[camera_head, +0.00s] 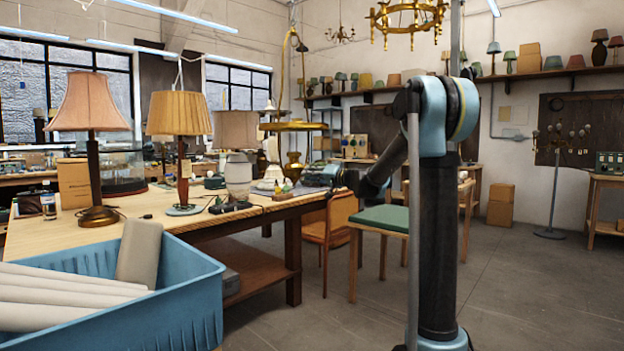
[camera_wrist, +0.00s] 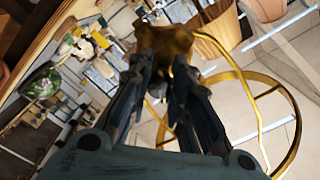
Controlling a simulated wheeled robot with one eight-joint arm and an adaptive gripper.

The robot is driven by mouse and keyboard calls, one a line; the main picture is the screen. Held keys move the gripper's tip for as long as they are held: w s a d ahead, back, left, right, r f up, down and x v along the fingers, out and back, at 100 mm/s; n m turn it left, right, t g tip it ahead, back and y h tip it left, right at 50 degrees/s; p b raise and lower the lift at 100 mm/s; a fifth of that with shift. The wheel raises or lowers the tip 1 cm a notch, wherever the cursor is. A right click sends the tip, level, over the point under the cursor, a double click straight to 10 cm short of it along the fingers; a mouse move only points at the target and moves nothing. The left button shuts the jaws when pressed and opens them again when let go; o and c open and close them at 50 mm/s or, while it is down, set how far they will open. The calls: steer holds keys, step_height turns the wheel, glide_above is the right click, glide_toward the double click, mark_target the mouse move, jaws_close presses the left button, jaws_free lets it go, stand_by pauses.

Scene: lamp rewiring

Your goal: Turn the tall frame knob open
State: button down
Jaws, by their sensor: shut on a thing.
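In the wrist view, my gripper (camera_wrist: 166,72) is shut on a brown-brass lump, which looks like the tall frame knob (camera_wrist: 165,40). The fingers cover its near side, and I cannot tell how far it is turned. Thin brass rods and a large brass ring (camera_wrist: 292,103) of the frame curve to the right of the fingers. In the head view, the tall brass frame (camera_head: 293,126) rises at the table's far right end with a hooked top. My gripper (camera_head: 318,178) is low beside it, small and partly hidden; the knob cannot be made out there.
The wooden table (camera_head: 140,207) holds a pink-shaded lamp (camera_head: 90,105), a yellow-shaded lamp (camera_head: 179,115) and a lamp with a white base (camera_head: 238,172). A blue crate (camera_head: 190,305) with pale rolls stands in front. A green-topped stool (camera_head: 385,217) and a chair stand beside the table.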

steer(key=m, duration=0.5)
steer(key=shift+m, duration=0.3)
steer(key=m, duration=0.5)
steer(key=shift+m, duration=0.4)
steer(key=shift+f, duration=0.1)
steer(key=c, duration=1.4)
jaws_free()
steer(key=shift+c, duration=0.2)
steer(key=shift+d, duration=0.1)
steer(key=v, duration=1.1)
steer(key=shift+s+d, duration=0.3)
